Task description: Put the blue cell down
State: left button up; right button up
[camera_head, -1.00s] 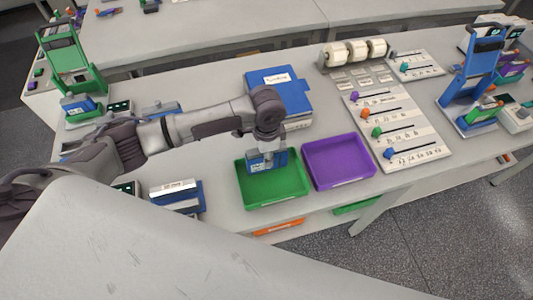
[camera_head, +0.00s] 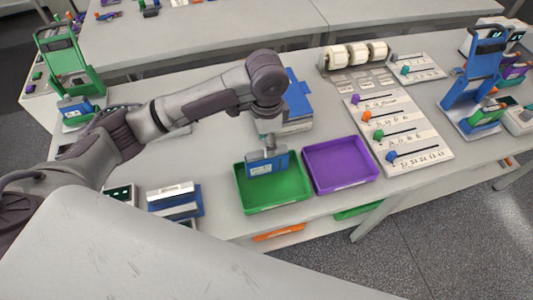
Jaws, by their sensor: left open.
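The blue cell (camera_head: 266,167) is a flat blue block with a pale label, upright inside the green tray (camera_head: 277,203) near its back left. My left gripper (camera_head: 269,146) points down just above the cell's top edge. It is open; the picture is too small to tell whether its fingertips still touch the cell. My right gripper is not in view.
A purple tray (camera_head: 341,180) stands empty right of the green one. A blue box (camera_head: 297,98) is behind, partly hidden by my arm. A panel with coloured sliders (camera_head: 402,135) lies to the right. Blue-and-white units (camera_head: 176,197) stand left of the green tray.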

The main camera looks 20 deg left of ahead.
pick_arm(q)
jog(key=shift+r, duration=1.85)
